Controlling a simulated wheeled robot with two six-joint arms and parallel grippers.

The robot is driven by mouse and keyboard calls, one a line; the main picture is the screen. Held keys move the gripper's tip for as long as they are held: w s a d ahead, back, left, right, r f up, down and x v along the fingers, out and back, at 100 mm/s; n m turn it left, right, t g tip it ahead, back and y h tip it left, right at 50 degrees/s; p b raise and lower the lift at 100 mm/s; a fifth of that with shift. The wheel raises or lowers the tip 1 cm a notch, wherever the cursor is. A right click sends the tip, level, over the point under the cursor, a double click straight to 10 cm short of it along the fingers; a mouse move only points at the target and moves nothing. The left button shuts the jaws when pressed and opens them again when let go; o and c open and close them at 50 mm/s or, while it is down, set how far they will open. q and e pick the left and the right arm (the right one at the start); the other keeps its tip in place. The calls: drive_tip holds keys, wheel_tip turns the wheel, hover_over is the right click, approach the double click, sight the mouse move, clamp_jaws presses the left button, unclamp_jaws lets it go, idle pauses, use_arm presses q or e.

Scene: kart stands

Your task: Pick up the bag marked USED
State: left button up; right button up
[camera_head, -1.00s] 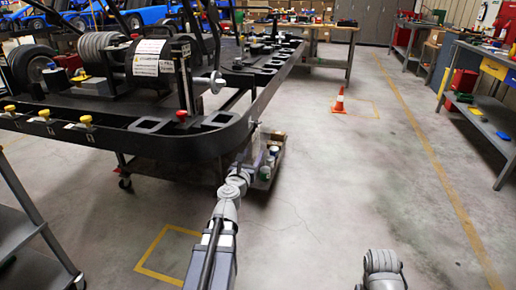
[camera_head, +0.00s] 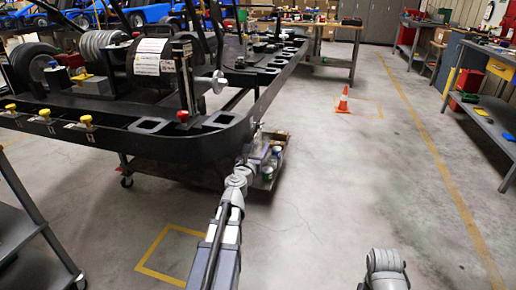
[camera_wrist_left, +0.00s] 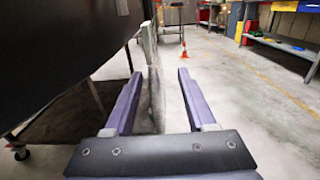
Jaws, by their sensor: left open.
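My left gripper (camera_head: 257,149) is at the near right corner of the black kart stand, low beside its rim. In the left wrist view its two purple fingers (camera_wrist_left: 158,73) are open and apart. A thin, greyish, upright sheet-like thing (camera_wrist_left: 156,95) shows between them, seen nearly edge-on. It may be a bag, but I cannot read any marking on it. The word USED is not legible in any view. My right gripper is not in view; only part of that arm shows at the bottom.
The kart stand (camera_head: 235,132) carries wheels and fittings and fills the left. A tray of cans (camera_head: 268,174) sits beyond my left wrist. A grey cart (camera_head: 30,230) stands at the lower left. An orange cone (camera_head: 343,101) and a workbench (camera_head: 490,125) are right; floor between is clear.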

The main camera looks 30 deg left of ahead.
sight(260, 142)
use_arm(q)
drive_tip(key=x, duration=0.4)
drive_tip(key=shift+a, duration=0.15)
clamp_jaws()
idle(0.4)
